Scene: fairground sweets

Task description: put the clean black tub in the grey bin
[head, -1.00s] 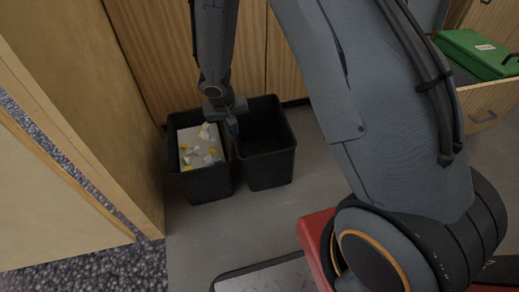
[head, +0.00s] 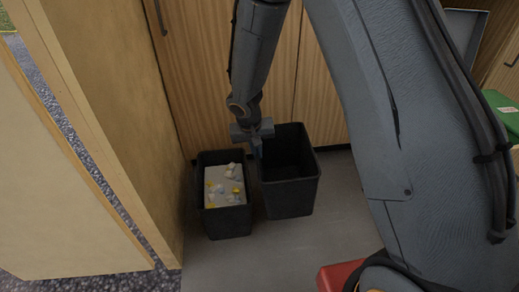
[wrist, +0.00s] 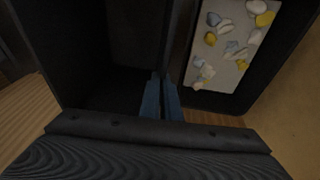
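The clean black tub (head: 291,198) is the empty one on the right in the head view. It looks raised a little above the floor and roughly upright. My gripper (head: 257,152) comes down onto its left wall. In the wrist view my gripper (wrist: 163,84) has its two blue fingers close together, pinching the rim of the empty tub (wrist: 85,50). A second black tub (head: 228,224) stands to the left, with white, yellow and grey scraps on a pale surface inside. I see no grey bin in these frames.
Wooden cabinet doors (head: 200,90) stand close behind the tubs, and a wooden panel (head: 125,130) stands to their left. Grey floor (head: 250,260) is free in front. A green box (head: 502,110) and a red object (head: 338,276) are at the right.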

